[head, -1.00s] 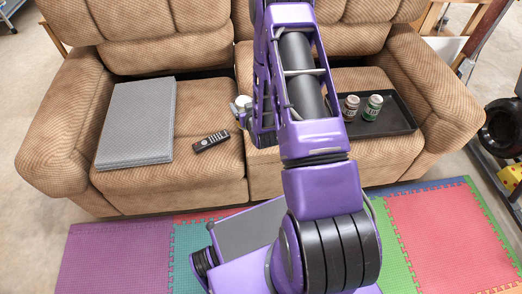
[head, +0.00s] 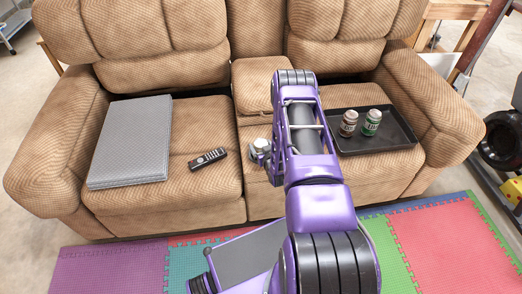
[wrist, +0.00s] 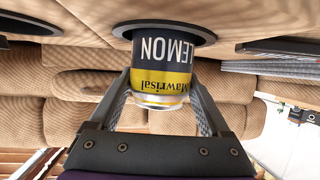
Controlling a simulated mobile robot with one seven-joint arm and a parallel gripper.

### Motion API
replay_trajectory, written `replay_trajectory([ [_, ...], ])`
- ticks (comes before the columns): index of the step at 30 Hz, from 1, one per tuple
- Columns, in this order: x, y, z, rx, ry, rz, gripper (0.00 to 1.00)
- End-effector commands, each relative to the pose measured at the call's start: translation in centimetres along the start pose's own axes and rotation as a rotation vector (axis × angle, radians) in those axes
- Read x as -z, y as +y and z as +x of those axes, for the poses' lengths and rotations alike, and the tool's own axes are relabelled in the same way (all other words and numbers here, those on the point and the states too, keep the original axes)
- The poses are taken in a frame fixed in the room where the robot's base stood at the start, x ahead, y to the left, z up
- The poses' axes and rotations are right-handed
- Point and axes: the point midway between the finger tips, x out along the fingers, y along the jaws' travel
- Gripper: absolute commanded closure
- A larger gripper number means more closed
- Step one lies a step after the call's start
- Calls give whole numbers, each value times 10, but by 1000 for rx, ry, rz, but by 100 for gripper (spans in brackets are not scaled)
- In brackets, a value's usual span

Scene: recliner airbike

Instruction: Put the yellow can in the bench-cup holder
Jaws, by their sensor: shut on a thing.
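The yellow can (wrist: 163,75) shows in the wrist view, which looks upside down. It has a black band reading LEMON, a yellow band and a silver top. My gripper (wrist: 162,88) is shut on it, one finger on each side. The can stands roughly upright, its lower end within the dark ring of a cup holder (wrist: 206,33). The ring hides its bottom, so I cannot tell how deep it sits. In the head view my arm hides the can and the cup holder.
A second dark cup holder (wrist: 25,24) shows at the wrist view's left. In the head view, a black tray (head: 397,137) with two cans (head: 348,123) lies on the right seat. A remote (head: 207,159) and grey board (head: 131,142) lie on the left seat of the sofa (head: 215,190).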

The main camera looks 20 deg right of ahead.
Motion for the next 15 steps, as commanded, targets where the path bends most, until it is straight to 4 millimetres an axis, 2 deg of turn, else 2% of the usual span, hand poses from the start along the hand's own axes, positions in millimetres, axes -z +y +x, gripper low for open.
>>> replay_trajectory([
  [1,-10,0,4,0,1,0,100],
  [3,-15,0,6,0,2,0,100],
  [14,-17,0,8,0,2,0,100],
  [15,-18,0,7,0,0,0,15],
])
